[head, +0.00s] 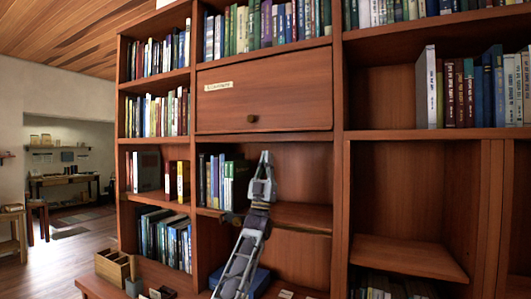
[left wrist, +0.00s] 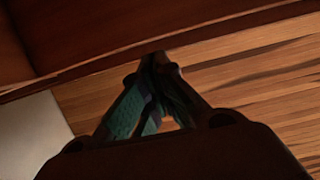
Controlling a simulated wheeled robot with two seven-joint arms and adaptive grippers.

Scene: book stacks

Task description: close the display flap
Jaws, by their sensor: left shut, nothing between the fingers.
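The display flap (head: 265,92) is a reddish-brown wooden panel in the upper middle of the bookcase in the head view. It has a small round knob (head: 252,118) near its lower edge and a pale label (head: 218,86) at its upper left. It covers its compartment and looks about upright; I cannot tell whether it sits fully flush. My left gripper (head: 264,158) points up, a little below the flap's lower edge in the picture, in front of the open shelf. Its fingers are shut and empty. They also show in the left wrist view (left wrist: 155,62). My right gripper is not in view.
Books (head: 222,180) stand on the shelf below the flap, left of my gripper. Other books fill the shelves above and at the sides. A wooden box (head: 113,266) stands at the lower left. Open floor (head: 62,255) lies left of the bookcase.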

